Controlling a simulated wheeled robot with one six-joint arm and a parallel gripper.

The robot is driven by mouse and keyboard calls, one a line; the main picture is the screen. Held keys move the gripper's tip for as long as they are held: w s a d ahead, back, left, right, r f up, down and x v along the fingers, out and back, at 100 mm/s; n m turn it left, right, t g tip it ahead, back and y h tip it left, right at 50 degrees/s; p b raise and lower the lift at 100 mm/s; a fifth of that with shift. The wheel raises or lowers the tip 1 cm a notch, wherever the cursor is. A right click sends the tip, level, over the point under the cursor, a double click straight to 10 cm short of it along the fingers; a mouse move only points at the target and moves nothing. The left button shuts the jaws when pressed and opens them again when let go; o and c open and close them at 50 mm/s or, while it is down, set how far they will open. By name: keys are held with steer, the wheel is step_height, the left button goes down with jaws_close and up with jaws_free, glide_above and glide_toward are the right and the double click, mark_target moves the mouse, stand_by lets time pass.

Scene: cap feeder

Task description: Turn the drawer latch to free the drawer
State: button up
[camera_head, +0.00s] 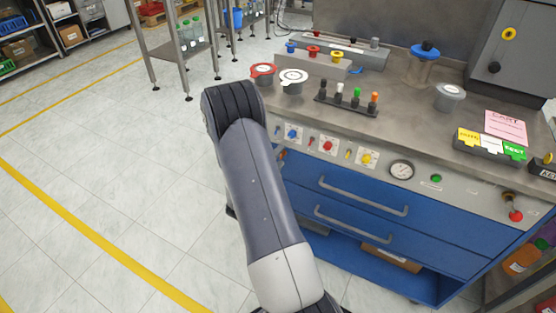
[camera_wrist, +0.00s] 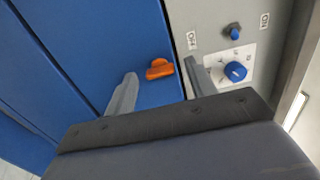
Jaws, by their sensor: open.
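The orange drawer latch (camera_wrist: 159,69) sits on the blue drawer front (camera_wrist: 85,40) near its edge, beside the grey panel. A small orange part of it shows past my arm in the head view (camera_head: 282,155). The upper drawer, with its grey bar handle (camera_head: 362,197), looks shut in the head view. My gripper (camera_wrist: 162,71) is open, with its two grey fingers on either side of the latch in the wrist view. I cannot tell whether either finger touches it. My arm hides the gripper in the head view.
A blue knob (camera_wrist: 235,71) and a smaller blue-tipped switch (camera_wrist: 232,31) stand out from the grey panel close to the right finger. A second drawer handle (camera_head: 350,227) is below. Open floor (camera_head: 120,150) lies left of the bench.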

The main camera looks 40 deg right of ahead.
steer(key=shift+c, duration=0.5)
steer(key=c, duration=0.9)
steer(key=shift+f+m, duration=0.1)
steer(key=shift+m, duration=0.2)
steer(key=shift+m+b, duration=6.8)
steer(key=shift+m, duration=1.7)
